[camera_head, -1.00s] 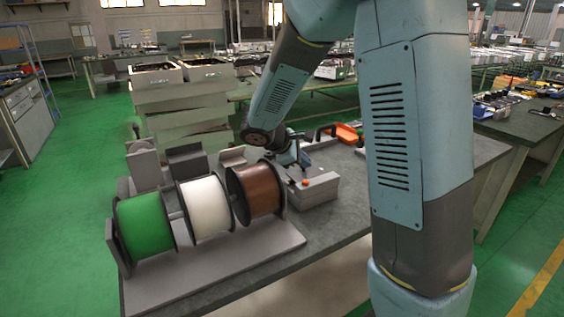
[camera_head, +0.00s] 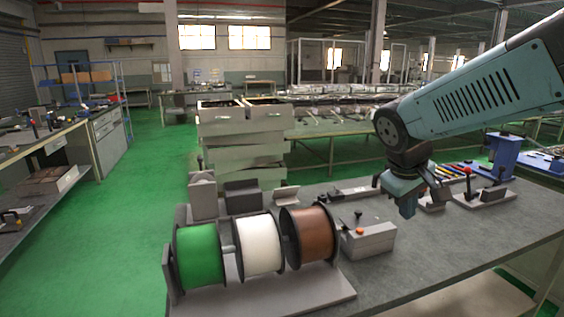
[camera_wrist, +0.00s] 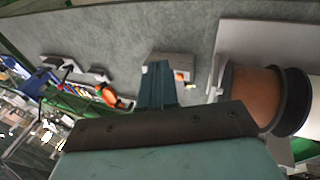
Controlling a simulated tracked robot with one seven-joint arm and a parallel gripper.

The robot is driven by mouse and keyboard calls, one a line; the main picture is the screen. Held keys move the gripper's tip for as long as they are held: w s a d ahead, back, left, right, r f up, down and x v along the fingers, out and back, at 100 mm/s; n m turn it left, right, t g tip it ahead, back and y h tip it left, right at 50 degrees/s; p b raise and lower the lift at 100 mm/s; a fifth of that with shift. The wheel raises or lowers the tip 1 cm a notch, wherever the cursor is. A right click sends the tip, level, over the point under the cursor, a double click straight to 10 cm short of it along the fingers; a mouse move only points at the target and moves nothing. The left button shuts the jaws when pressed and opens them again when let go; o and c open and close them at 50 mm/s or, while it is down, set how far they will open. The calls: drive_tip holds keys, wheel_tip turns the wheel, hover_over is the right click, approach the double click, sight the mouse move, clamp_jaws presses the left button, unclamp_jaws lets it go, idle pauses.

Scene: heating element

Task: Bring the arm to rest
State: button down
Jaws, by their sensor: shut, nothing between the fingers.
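My gripper (camera_head: 408,206) is at the end of my arm, which comes in from the right in the head view. It points down above the workbench (camera_head: 440,240), to the right of the grey block with an orange knob (camera_head: 368,240). In the wrist view my gripper (camera_wrist: 157,70) shows at the middle with its fingers together and nothing between them. The grey block (camera_wrist: 172,66) lies beyond the fingers there.
A rack holds green (camera_head: 199,256), white (camera_head: 258,245) and brown (camera_head: 308,237) spools on the bench's left part. Grey holders (camera_head: 243,196) stand behind them. A blue device (camera_head: 505,156) and small tools stand at the right back. The bench's front right is clear.

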drive_tip(key=s+a+r+m+t+y, duration=0.2)
drive_tip(key=s+r+m+y, duration=0.1)
drive_tip(key=s, duration=0.6)
drive_tip(key=shift+s+a+r+m, duration=0.2)
drive_tip(key=shift+s+r+m, duration=0.1)
drive_tip(key=shift+m, duration=0.4)
drive_tip(key=w+f+n+g, duration=0.1)
drive_tip(key=w+f+g, duration=0.1)
drive_tip(key=w, duration=1.2)
drive_tip(key=w+f+n+g, duration=0.2)
drive_tip(key=w+f+g, duration=0.1)
drive_tip(key=w, duration=1.1)
drive_tip(key=shift+w+a+f+n, duration=0.15)
drive_tip(key=shift+a+f+n, duration=0.05)
drive_tip(key=shift+n, duration=0.1)
